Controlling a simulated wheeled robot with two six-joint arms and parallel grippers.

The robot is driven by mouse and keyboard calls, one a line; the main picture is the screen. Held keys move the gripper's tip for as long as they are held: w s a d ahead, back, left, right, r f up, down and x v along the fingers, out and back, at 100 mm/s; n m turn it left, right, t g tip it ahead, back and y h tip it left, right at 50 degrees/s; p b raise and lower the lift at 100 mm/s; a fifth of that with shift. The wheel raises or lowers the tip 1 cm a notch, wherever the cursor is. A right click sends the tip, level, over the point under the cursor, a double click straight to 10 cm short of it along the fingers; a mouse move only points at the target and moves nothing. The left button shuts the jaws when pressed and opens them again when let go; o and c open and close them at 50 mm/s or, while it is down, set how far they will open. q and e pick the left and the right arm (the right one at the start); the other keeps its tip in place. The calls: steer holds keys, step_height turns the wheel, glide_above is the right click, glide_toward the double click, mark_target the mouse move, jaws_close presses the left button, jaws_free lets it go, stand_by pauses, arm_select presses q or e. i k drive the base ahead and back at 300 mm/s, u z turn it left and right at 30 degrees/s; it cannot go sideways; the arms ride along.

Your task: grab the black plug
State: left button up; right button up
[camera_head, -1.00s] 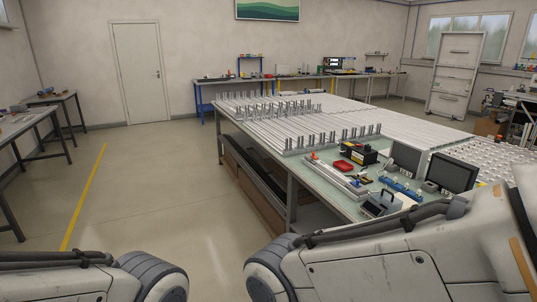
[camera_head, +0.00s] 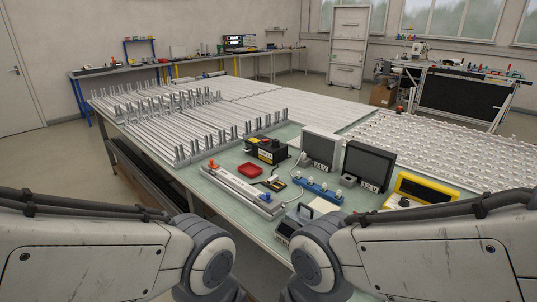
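I cannot clearly pick out a black plug among the small items on the workbench. A small black and yellow item (camera_head: 275,184) lies between the red tray and the blue strip, too small to identify. A blue strip with white knobs (camera_head: 318,191) lies to its right. Two upright units stand behind the strip: one marked 24V (camera_head: 321,148) and a dark-faced one marked 12V (camera_head: 369,166). Only links of my two arms show at the bottom left and right. Neither gripper is in view.
The long workbench (camera_head: 228,207) holds rows of metal rails (camera_head: 150,118), a black box (camera_head: 266,150), a red tray (camera_head: 249,169), a long light fixture (camera_head: 236,188), a handled grey device (camera_head: 296,221) and a yellow-framed unit (camera_head: 424,188). Items are close together at the near end.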

mark_target(275, 143)
steer(key=u, duration=1.65)
steer(key=i, duration=2.85)
steer(key=z, duration=3.65)
